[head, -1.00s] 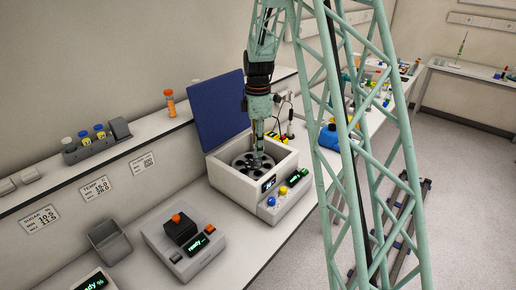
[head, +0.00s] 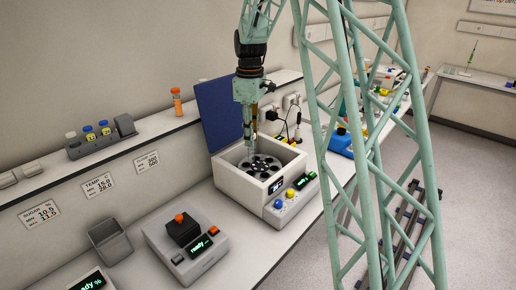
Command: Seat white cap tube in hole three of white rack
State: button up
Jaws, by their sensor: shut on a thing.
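My gripper (head: 249,134) points down just above the open centrifuge (head: 238,185), over the back left part of its dark rotor (head: 261,165). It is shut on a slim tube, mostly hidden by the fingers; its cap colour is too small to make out. A grey rack (head: 103,143) on the wall shelf at the left holds several tubes, two with blue caps and one with a pale greyish cap (head: 70,136). I cannot clearly make out a white rack or its holes.
The centrifuge's blue lid (head: 220,112) stands open behind the bowl, close to my arm. A device with a black block (head: 183,229) and an empty grey bin (head: 109,241) are at the front left.

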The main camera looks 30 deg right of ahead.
jog(key=a+r+m+b, duration=0.7)
jog(key=a+r+m, duration=0.2)
jog(key=r, duration=0.1)
jog(key=shift+s+a+b, duration=0.3)
jog(key=shift+s+b, duration=0.1)
jog(key=shift+a, duration=0.1)
